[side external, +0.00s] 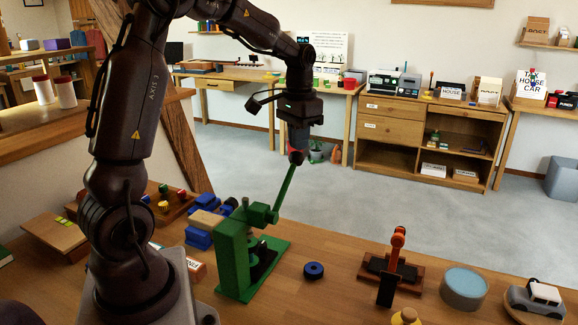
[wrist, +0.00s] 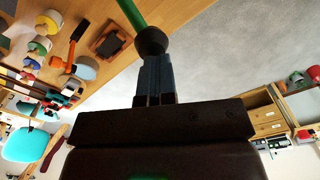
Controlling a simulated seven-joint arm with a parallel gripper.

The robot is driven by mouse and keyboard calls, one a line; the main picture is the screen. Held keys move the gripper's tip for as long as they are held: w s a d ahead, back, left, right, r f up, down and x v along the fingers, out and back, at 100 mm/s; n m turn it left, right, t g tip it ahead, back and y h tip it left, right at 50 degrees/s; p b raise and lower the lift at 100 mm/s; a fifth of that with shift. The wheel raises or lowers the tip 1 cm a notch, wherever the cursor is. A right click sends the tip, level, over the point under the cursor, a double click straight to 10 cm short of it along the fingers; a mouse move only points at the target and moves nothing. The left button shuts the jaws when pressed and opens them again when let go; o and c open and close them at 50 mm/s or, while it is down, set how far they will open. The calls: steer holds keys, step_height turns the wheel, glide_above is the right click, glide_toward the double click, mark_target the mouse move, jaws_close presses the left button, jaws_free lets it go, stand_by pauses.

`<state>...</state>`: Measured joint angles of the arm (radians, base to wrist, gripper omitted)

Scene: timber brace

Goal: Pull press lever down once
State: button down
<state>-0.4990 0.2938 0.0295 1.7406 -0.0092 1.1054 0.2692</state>
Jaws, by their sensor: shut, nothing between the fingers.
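The green press (side external: 235,255) stands on the wooden bench in the side external view, just right of my arm's base. Its green lever (side external: 285,190) slants up and to the right from the press head. The lever's dark knob (side external: 296,157) is at the top end. My gripper (side external: 297,150) is at the knob, pointing down, with its fingers shut. In the wrist view the shut fingers (wrist: 154,75) meet the dark round knob (wrist: 151,41), with the green lever (wrist: 131,14) running beyond it. Whether the fingers press on the knob or only sit close to it, I cannot tell.
A blue ring (side external: 313,271) lies right of the press. An orange-handled tool on a dark stand (side external: 393,265), a round blue-grey tin (side external: 464,287) and a toy car (side external: 535,298) stand farther right. Blue blocks (side external: 200,238) sit behind the press.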

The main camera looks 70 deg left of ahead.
steer(key=shift+w+a+f, duration=0.2)
steer(key=shift+f, duration=0.6)
steer(key=shift+w+a+f, duration=0.15)
steer(key=shift+f, duration=0.2)
steer(key=shift+w+a+f, duration=0.1)
steer(key=shift+f, duration=0.25)
